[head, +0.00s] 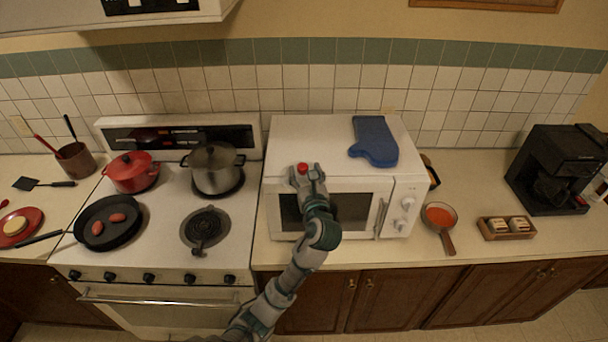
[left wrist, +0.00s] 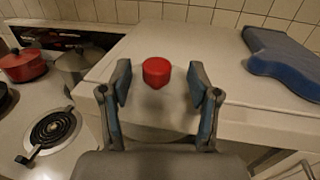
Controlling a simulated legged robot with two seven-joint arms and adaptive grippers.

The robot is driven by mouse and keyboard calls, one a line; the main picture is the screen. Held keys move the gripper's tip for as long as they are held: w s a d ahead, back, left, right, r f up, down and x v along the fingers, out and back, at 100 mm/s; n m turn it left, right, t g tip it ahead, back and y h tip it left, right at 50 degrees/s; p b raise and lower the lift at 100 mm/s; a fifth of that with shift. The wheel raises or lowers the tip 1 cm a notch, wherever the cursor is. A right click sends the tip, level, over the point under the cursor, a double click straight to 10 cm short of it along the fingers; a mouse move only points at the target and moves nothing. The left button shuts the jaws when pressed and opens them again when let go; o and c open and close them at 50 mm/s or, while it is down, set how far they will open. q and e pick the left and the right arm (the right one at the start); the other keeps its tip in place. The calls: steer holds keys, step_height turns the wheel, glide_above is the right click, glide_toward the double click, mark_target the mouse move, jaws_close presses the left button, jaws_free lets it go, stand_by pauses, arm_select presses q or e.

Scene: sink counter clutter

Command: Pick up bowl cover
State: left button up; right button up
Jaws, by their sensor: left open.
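A small red round piece (head: 303,168) sits on the white top of the microwave near its front edge. It also shows in the left wrist view (left wrist: 157,72), with a flat top and short sides. I cannot tell for certain that it is the bowl cover. My left gripper (head: 305,177) is over the front of the microwave top. In the left wrist view my left gripper (left wrist: 162,85) is open, one finger to each side of the red piece, with visible gaps and nothing held. My right gripper is not in view.
The microwave (head: 280,150) also bears a blue oven mitt (head: 375,142) at the right. Left is the stove with a red pot (head: 132,172), a grey pot (head: 212,170) and a black pan (head: 100,222). Right are a small red-filled pan (head: 439,214) and a black coffee maker (head: 548,165).

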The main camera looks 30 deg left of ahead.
arm_select(q)
steer(key=shift+x, duration=0.8)
steer(key=shift+s+a+f, duration=0.1)
steer(key=shift+a, duration=0.05)
steer(key=c, duration=1.1)
jaws_close()
